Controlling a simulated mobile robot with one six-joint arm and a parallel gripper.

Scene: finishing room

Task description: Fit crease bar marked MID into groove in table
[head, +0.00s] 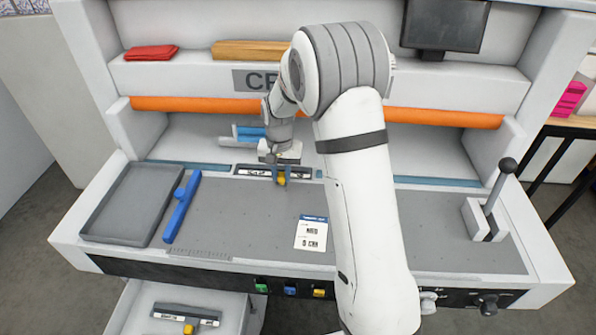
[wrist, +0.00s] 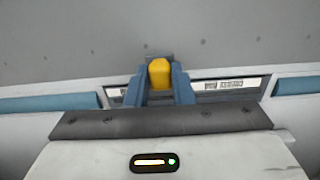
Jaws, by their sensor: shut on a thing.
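A dark crease bar with a white label (head: 252,170) lies along the back edge of the grey table (head: 260,215), in line with the blue strips. Its marking is too small to read surely. My gripper (head: 282,173) is above it, its blue fingers shut on the bar's yellow knob (head: 281,179). In the wrist view my gripper (wrist: 159,85) holds the knob (wrist: 159,72), and the bar's label (wrist: 230,85) shows to the right. The groove is hidden under or behind the bar. I cannot tell whether the bar is fully seated.
Another bar (head: 185,315) with a yellow knob lies in the open drawer below. A grey tray (head: 132,205), a blue bar-shaped tool (head: 182,207) and a printed card (head: 311,233) are on the table. A lever (head: 497,195) stands at right. Blue strips (head: 437,182) edge the table.

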